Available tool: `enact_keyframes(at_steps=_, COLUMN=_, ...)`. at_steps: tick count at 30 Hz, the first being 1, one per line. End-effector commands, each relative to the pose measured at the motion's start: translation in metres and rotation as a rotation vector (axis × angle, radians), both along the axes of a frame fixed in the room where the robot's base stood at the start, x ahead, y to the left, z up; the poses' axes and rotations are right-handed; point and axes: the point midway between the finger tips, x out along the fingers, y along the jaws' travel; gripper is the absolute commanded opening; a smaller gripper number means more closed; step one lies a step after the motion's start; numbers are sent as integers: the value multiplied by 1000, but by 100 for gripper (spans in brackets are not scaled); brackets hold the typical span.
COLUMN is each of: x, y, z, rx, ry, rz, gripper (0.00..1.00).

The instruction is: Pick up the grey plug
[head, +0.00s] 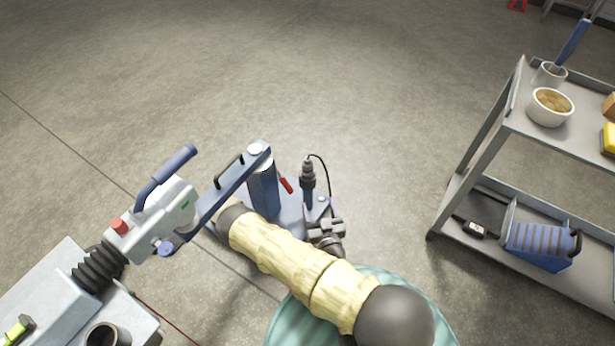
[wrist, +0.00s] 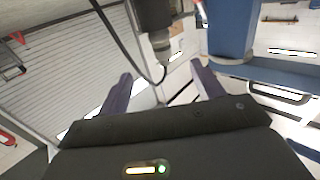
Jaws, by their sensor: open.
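My gripper (head: 322,214) is just below the plug in the head view. In the wrist view my gripper (wrist: 161,70) has its two fingers wide apart, with nothing between them that it holds. I cannot tell the exact distance from the fingers to the plug.
A red lever (head: 286,185) sits close to the plug.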

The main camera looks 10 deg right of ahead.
Motion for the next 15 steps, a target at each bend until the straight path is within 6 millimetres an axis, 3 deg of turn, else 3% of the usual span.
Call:
enact_keyframes(at_steps=5, x=8, y=0, z=-2, rx=1, ry=-1, rz=0, gripper=67)
enact_keyframes(at_steps=15, x=64, y=1, z=-4, rx=2, ry=-3, rz=0, gripper=67)
